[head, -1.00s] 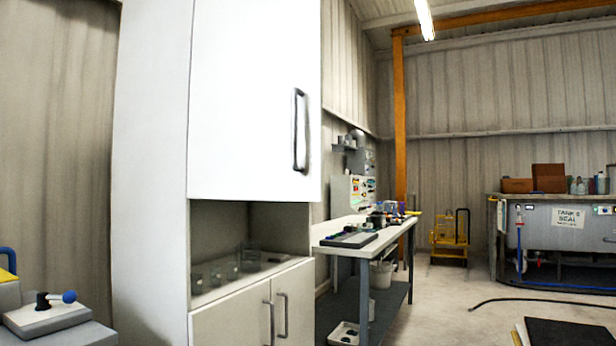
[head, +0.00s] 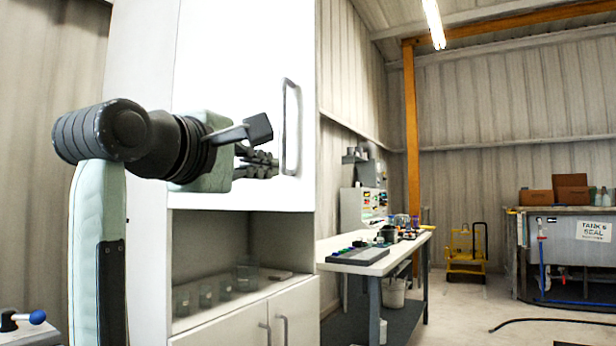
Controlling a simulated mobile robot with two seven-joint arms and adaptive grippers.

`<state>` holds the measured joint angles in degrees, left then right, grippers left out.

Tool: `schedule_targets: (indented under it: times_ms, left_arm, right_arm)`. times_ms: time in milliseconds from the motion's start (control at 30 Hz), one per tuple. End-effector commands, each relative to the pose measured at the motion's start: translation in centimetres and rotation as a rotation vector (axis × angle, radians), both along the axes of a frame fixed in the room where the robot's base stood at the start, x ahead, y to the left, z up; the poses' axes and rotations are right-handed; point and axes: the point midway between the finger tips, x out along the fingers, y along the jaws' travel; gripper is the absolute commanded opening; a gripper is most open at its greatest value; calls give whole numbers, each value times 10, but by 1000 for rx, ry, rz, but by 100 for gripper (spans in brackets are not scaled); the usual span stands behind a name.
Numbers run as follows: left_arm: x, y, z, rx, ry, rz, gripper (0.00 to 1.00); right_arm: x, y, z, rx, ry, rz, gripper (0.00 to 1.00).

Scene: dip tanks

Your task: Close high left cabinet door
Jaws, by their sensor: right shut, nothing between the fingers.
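The high left cabinet door (head: 235,60) is a large white panel on the tall white cabinet. Its lower edge slopes as if its handle side stands out from the cabinet, so it looks partly open. A grey vertical bar handle (head: 285,125) is near its right edge. My left gripper is not in view.
Below the door is an open shelf with several glass beakers (head: 245,270), above lower cabinet doors (head: 225,325) with two handles. A cluttered workbench (head: 395,255) stands to the right. Beyond are a yellow cart (head: 466,250) and a tank (head: 575,255). The floor between is open.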

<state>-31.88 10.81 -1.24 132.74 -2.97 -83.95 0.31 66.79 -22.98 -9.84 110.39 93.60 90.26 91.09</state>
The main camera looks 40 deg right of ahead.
Motion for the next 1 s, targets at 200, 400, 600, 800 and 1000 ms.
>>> schedule_targets:
  times_ms: [200, 400, 600, 800, 1000]
  left_arm:
    - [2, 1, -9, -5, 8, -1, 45]
    - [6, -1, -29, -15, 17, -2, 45]
    - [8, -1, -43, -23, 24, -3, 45]
    - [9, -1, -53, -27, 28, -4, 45]
    - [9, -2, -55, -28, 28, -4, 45]
  right_arm:
    - [16, -33, 1, 0, 2, -7, 0]
    - [36, -72, 1, -2, 4, -10, 0]
    - [53, -103, 1, -4, 5, -9, 0]
    - [62, -118, 0, -3, 3, -6, 0]
    - [64, -121, -1, -1, 3, -4, 0]
